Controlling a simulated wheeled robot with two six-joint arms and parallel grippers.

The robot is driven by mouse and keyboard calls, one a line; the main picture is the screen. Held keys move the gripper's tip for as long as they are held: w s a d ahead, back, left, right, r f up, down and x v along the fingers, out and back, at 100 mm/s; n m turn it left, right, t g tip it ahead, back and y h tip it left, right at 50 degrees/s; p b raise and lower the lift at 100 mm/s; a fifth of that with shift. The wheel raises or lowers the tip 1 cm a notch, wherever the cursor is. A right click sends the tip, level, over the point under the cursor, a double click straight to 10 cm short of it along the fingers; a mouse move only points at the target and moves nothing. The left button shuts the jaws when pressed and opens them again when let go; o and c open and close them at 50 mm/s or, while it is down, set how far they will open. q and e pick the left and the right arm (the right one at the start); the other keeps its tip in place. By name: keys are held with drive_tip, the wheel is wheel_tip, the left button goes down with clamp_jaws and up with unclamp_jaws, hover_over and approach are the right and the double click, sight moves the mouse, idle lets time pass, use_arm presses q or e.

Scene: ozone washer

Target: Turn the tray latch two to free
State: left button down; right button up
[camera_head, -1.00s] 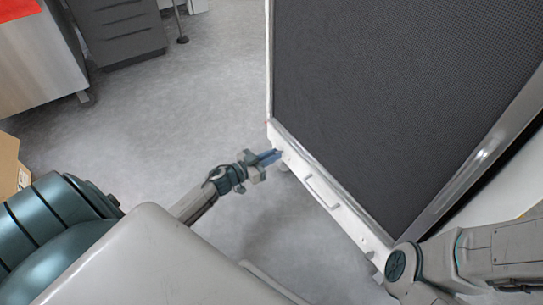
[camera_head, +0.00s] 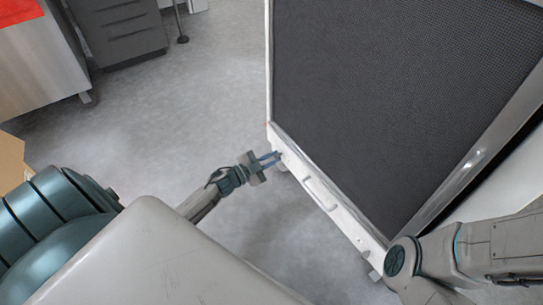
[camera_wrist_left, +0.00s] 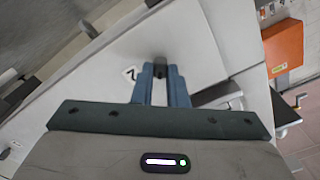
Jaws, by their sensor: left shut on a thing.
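The tray latch two (camera_wrist_left: 160,68) is a small dark knob on the white front panel, beside a label with the number 2 (camera_wrist_left: 130,73). My left gripper (camera_wrist_left: 160,80) is shut on this latch, with its blue fingers on either side of it. In the head view, my left gripper (camera_head: 272,158) reaches the left end of the white tray front (camera_head: 318,190) below the dark mesh panel. The latch itself is too small to make out there. The jaws of my right gripper are not in view; only my right arm shows at the lower right.
A light handle (camera_head: 321,193) sits on the tray front, right of my left gripper. The large dark mesh panel (camera_head: 390,90) stands above it. A grey drawer cabinet (camera_head: 120,30) and a metal cabinet (camera_head: 45,65) stand at upper left. The floor between is clear.

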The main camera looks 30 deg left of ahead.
use_arm(q)
drive_tip(key=m, duration=0.4)
drive_tip(key=shift+d+m, duration=0.1)
drive_tip(key=shift+m, duration=0.2)
drive_tip(key=m, duration=0.3)
drive_tip(key=m+b, duration=0.1)
drive_tip(key=m, duration=0.1)
drive_tip(key=shift+f+m, duration=0.2)
drive_tip(key=shift+m, duration=0.2)
drive_tip(key=c, duration=1.4)
unclamp_jaws()
drive_tip(key=shift+c, duration=0.2)
